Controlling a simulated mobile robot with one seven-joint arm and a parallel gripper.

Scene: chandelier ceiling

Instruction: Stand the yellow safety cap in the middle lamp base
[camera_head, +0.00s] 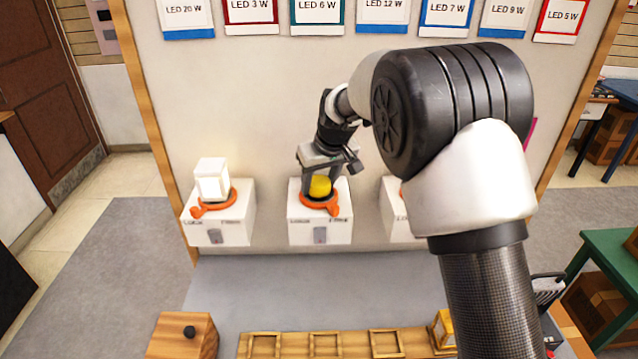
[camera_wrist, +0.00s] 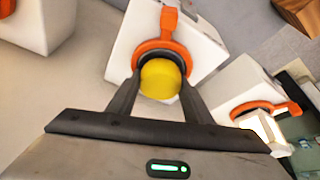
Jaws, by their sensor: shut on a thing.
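The yellow safety cap (camera_head: 320,187) is between the fingers of my gripper (camera_head: 322,180) at the middle lamp base. In the wrist view, the cap (camera_wrist: 160,79) shows as a rounded yellow top between the two dark fingertips (camera_wrist: 160,84). My gripper is shut on it. The middle lamp base is a white block with an orange ring (camera_head: 320,205), which also shows around the cap in the wrist view (camera_wrist: 168,47). The cap is at the ring's opening; I cannot tell whether it touches the bottom, as its lower part is hidden.
The left base (camera_head: 218,226) carries a lit white lamp (camera_head: 212,180) in its orange ring. The right base (camera_head: 398,222) is partly hidden by my arm. Labelled LED cards (camera_head: 318,12) hang above. A wooden tray (camera_head: 300,345) and a wooden box (camera_head: 182,337) are in front.

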